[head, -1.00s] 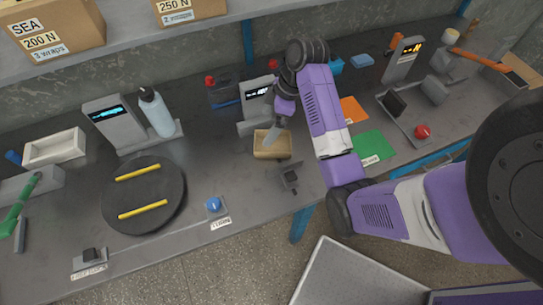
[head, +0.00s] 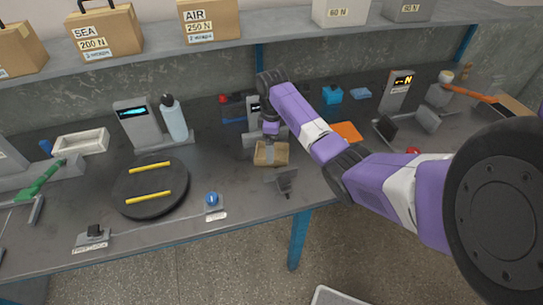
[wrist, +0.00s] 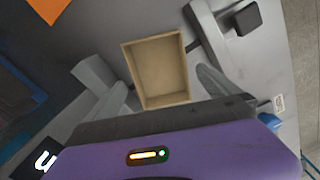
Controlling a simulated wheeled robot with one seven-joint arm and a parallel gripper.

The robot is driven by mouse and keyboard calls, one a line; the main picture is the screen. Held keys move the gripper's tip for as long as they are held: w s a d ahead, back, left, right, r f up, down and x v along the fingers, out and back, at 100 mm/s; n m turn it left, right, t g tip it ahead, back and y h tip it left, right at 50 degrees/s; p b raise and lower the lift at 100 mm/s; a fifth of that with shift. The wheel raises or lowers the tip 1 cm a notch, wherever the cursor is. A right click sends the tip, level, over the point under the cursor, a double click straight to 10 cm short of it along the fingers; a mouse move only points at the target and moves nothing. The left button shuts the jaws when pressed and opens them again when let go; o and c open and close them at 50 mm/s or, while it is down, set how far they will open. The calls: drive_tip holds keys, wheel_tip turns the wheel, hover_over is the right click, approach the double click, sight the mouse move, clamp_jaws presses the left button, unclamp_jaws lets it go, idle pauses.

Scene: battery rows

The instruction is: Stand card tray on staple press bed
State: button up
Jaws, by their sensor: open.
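The card tray, a tan open-topped box (head: 271,154), sits upright in front of a grey unit with a lit display (head: 255,110), which looks like the staple press. In the wrist view the tray (wrist: 158,68) is empty and rests on a grey surface; I cannot tell whether this is the press bed or the bench. My gripper (head: 270,143) is open above the tray's back side. In the wrist view its fingers (wrist: 163,90) are spread on either side of the tray's near end, with no clear grip. The gripper partly hides the press.
A dark lever stand (head: 287,181) stands close in front of the tray. A round turntable (head: 150,185) with yellow bars, a bottle (head: 173,118) and a white tray (head: 82,142) are to the left. An orange mat (head: 346,132) lies to the right. A shelf with boxes runs above.

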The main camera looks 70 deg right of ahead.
drive_tip(key=shift+f, duration=1.8)
drive_tip(key=c, duration=1.4)
wheel_tip(320, 180, up, 20)
drive_tip(key=p, duration=0.5)
